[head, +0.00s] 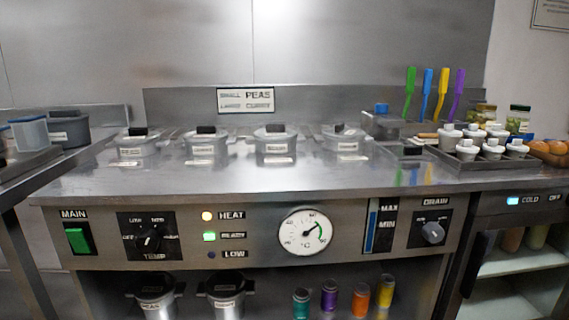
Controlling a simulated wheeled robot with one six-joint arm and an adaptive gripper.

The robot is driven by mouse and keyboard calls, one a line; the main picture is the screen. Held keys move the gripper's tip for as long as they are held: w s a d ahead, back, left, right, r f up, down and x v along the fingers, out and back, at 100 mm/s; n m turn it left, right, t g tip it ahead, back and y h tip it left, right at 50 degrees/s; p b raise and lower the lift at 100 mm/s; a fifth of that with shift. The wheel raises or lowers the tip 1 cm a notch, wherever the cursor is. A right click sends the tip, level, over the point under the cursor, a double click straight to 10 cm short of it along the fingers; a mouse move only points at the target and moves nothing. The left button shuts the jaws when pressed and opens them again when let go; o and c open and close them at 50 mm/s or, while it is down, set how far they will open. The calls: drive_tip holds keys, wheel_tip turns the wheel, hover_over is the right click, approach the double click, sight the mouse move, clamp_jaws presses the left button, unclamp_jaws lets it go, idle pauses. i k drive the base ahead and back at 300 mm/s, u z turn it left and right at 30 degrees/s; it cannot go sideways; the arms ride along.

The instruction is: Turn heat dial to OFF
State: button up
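The heat dial (148,239), a black knob on a dark plate marked TEMP, sits on the left of the steel front panel (262,250). Around it the plate reads OFF at the left, what look like LOW and MED above, and a blurred label at the right. The knob appears turned away from OFF, but its exact setting is too small to tell. The HEAT lamp (207,216) glows amber and the READY lamp (209,237) glows green. The LOW lamp (212,255) is dark. My gripper is not in view.
A green MAIN switch (77,239) is left of the dial. A round gauge (306,231) and DRAIN knob (433,232) are to the right. Lidded pots (203,146) line the worktop (262,180). Pots (154,294) and coloured jars (330,296) stand below. The dial's front looks unobstructed.

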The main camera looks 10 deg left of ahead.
sight(148, 242)
drive_tip(key=u, duration=2)
